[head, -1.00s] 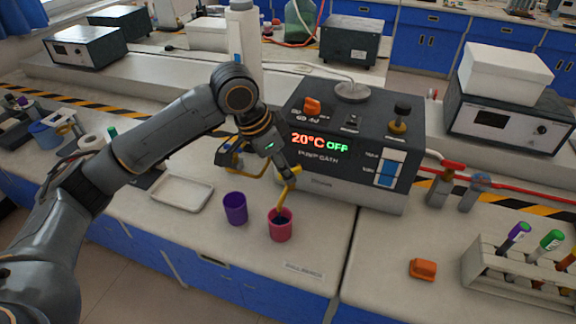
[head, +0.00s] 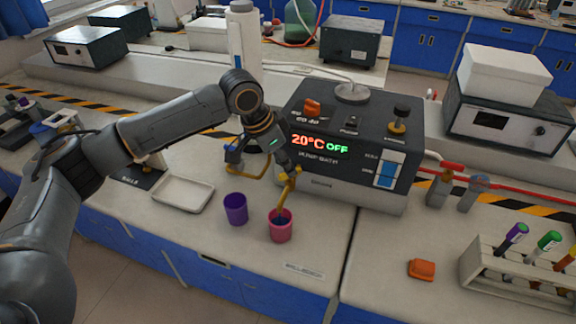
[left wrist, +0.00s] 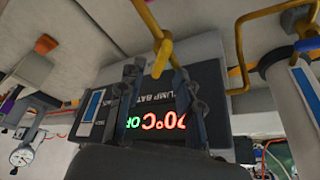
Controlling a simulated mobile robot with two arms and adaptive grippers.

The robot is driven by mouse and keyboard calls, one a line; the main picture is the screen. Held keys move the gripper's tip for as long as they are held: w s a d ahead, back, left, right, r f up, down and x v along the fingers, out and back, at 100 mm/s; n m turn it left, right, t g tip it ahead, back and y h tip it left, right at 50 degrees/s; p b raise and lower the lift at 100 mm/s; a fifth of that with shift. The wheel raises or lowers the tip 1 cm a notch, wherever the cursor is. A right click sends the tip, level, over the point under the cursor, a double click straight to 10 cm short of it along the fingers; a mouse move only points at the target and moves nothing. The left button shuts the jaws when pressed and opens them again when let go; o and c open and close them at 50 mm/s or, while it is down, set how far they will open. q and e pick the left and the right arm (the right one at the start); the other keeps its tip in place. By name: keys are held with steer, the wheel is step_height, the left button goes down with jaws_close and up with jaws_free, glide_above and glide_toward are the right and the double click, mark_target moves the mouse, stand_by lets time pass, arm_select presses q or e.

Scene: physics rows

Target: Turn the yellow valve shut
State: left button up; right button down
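A yellow tap-like valve (head: 283,199) stands at the front of the dark pump bath (head: 335,150), with its lower end over a pink cup (head: 281,231). My left gripper (head: 287,168) is at the valve's upper end and hides part of it. In the left wrist view the valve's yellow bar (left wrist: 149,18) comes in from the top, and a yellow end piece (left wrist: 161,58) reaches between the two spread fingers (left wrist: 160,78). It lies nearer the right finger; I cannot tell whether they touch. The pump bath display reads 20°C OFF. My right gripper is not in view.
A purple cup (head: 235,209) stands left of the pink cup, with a white tray (head: 182,194) further left. A looped yellow-brown pipe (head: 243,172) is beside my gripper. An orange block (head: 422,269) and a tube rack (head: 500,275) are on the right bench.

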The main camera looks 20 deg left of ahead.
arm_select(q)
steer(key=shift+x, duration=1.25)
jaws_close()
